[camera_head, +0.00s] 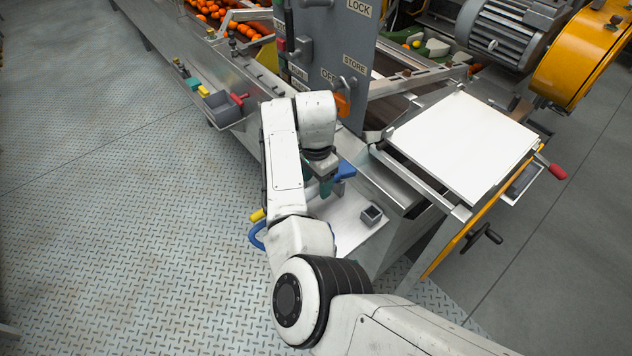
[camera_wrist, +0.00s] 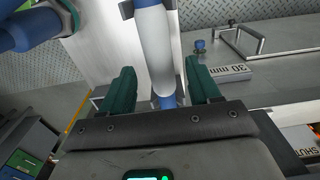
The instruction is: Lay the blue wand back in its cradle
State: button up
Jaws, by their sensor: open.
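The wand (camera_wrist: 152,45) shows in the wrist view as a pale grey tube with blue parts at both ends. It runs between the two green fingers of my gripper (camera_wrist: 161,84), which is open with visible gaps beside the tube. In the head view my gripper (camera_head: 326,184) points down over a small metal shelf (camera_head: 345,235), and my arm hides most of the wand. A blue piece (camera_head: 345,170) shows just right of the gripper.
A small dark square holder (camera_head: 371,215) stands on the shelf. A blue hose loop (camera_head: 257,236) hangs at its left edge. A grey control panel (camera_head: 325,45) rises behind. A white board (camera_head: 464,145) lies to the right. The floor at left is clear.

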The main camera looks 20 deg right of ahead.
notch_tip(320, 180, up, 10)
jog(key=b, duration=0.1)
dwell(0.7)
jog(key=s+d+f+n+t+h, duration=0.1)
jog(key=s+d+f+n+h, duration=0.15)
jog(key=s+d+f, duration=0.45)
jog(key=s+d+f+n+h, duration=0.1)
jog(key=s+d+f+n, duration=0.25)
jog(key=s+d, duration=0.55)
jog(key=s+a+f+n+y, duration=0.1)
jog(key=s+a+f+n, duration=0.1)
jog(key=s, duration=0.5)
jog(key=s+a+f+n+y, duration=0.1)
jog(key=s+a+f+n, duration=0.1)
jog(key=s, duration=0.5)
jog(key=s+a+f+n+y, duration=0.1)
jog(key=s+a+f+n, duration=0.1)
jog(key=s, duration=0.6)
jog(key=shift+a+f+n, duration=0.15)
jog(key=shift+a+n, duration=0.3)
jog(key=shift+n, duration=0.45)
jog(key=shift+c, duration=0.3)
